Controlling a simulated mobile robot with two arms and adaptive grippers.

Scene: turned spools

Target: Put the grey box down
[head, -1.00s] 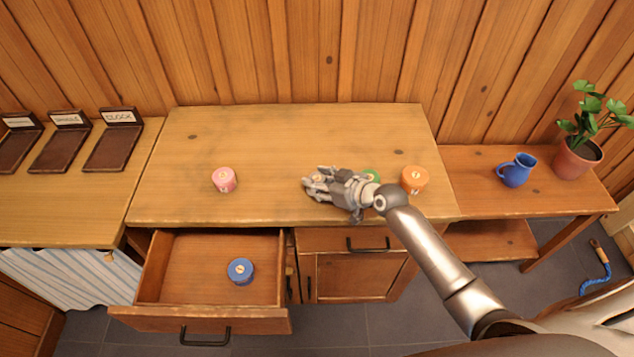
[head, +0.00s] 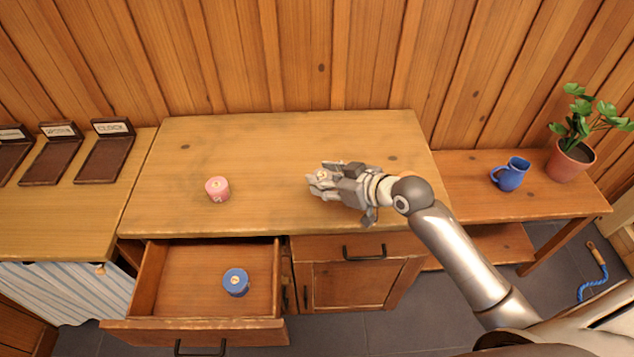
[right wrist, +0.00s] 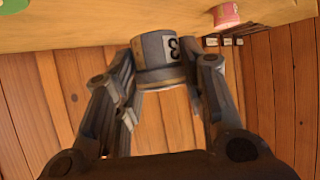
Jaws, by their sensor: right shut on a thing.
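The grey thing (right wrist: 155,55) is a round, spool-like piece with a dark numeral on a white label, not box-shaped. It shows in the right wrist view between the fingers of my right gripper (right wrist: 162,75), which is shut on it. In the head view my right gripper (head: 318,183) is over the right-middle part of the wooden cabinet top (head: 270,140); the fingers mostly hide the grey piece there. I cannot tell whether it touches the top. My left gripper is not in view.
A pink spool (head: 217,189) stands left on the top; a blue spool (head: 236,282) lies in the open drawer (head: 190,325). Labelled brown stands (head: 105,155) are at left. The top between pink spool and gripper is clear.

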